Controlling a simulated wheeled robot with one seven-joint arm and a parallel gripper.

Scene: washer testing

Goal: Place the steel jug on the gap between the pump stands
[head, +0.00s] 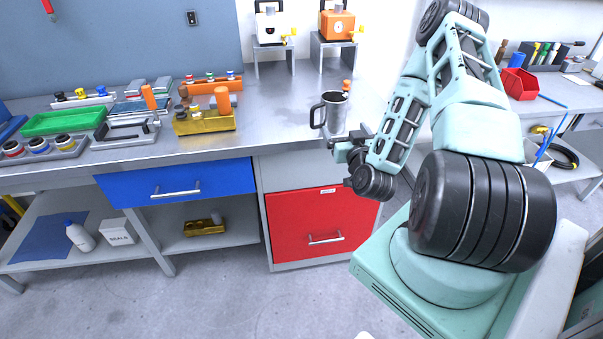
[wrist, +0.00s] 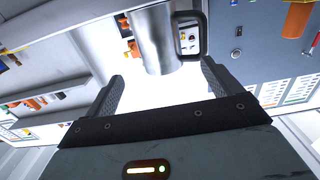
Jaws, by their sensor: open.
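The steel jug (head: 335,112) stands upright on the metal bench near its front edge, handle to the left. It also shows in the wrist view (wrist: 153,42), just ahead of the fingertips and between their lines, with its dark handle to the right. My gripper (wrist: 163,72) is open and empty; in the head view my gripper (head: 347,146) is low at the jug's near right side, partly hidden by my arm. Two grey pump stands, the left one (head: 257,62) under a white pump and the right one (head: 316,58) under an orange pump, stand at the back with a gap between them.
A small orange-topped item (head: 346,86) stands just behind the jug. A brass block (head: 204,122), a green tray (head: 64,122) and several parts trays fill the bench's left. The bench top (head: 283,105) between the brass block and the jug is clear.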

